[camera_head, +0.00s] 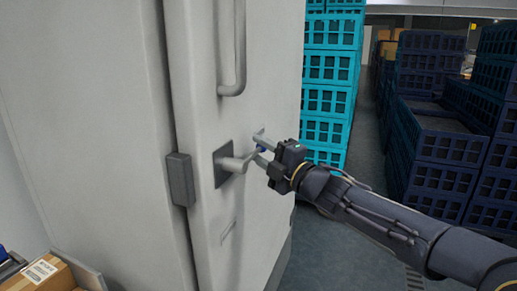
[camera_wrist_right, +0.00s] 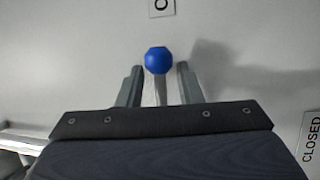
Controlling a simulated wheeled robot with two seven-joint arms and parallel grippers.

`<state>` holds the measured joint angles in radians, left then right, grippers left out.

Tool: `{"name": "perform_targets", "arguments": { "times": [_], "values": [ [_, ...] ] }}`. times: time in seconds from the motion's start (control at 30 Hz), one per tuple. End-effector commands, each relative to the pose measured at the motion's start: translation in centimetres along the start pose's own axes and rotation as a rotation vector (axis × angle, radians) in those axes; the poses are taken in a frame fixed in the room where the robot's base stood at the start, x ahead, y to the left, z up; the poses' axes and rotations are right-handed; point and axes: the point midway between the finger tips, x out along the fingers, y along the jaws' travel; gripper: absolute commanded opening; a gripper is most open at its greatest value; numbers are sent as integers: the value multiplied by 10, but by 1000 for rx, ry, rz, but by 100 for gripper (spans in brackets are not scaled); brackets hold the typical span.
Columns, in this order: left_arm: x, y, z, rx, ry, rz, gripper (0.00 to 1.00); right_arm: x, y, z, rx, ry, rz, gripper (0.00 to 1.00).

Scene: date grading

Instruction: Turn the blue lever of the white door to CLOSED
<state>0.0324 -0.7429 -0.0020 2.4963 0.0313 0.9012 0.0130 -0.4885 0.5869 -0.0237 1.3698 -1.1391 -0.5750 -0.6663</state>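The white door (camera_head: 275,95) fills the middle of the head view. Its lever (camera_head: 232,164) sticks out from a dark square plate and ends in a blue ball, which shows clearly in the wrist view (camera_wrist_right: 158,60). My right gripper (camera_head: 257,147) is at the ball end. In the wrist view its two fingers (camera_wrist_right: 160,85) stand apart on either side of the lever's rod, with a visible gap on each side. The lever points towards a cut-off label (camera_wrist_right: 161,7). The CLOSED label (camera_wrist_right: 311,145) is at the right. My left gripper is not in view.
A vertical grab handle (camera_head: 240,55) is above the lever, and a dark hinge-like block (camera_head: 181,179) is left of it. Teal crates (camera_head: 328,68) and dark blue crates (camera_head: 440,150) stand to the right. A cardboard box (camera_head: 42,275) is at bottom left.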

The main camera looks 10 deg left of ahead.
Motion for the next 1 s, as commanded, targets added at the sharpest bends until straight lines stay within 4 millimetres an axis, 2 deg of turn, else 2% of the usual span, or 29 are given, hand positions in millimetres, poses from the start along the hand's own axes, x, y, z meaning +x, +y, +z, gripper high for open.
{"name": "perform_targets", "arguments": {
  "times": [0.1, 0.37, 0.63, 1.0],
  "values": [
    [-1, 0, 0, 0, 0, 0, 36, 8, 0, 0, 1, -1, -1, 33],
    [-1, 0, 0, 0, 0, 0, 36, 10, 0, 0, 2, -2, -1, 33],
    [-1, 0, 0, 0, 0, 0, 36, 9, 0, 1, 2, -2, -1, 0],
    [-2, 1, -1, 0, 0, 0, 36, 8, 0, 4, 5, -12, -3, 0]
  ]
}}
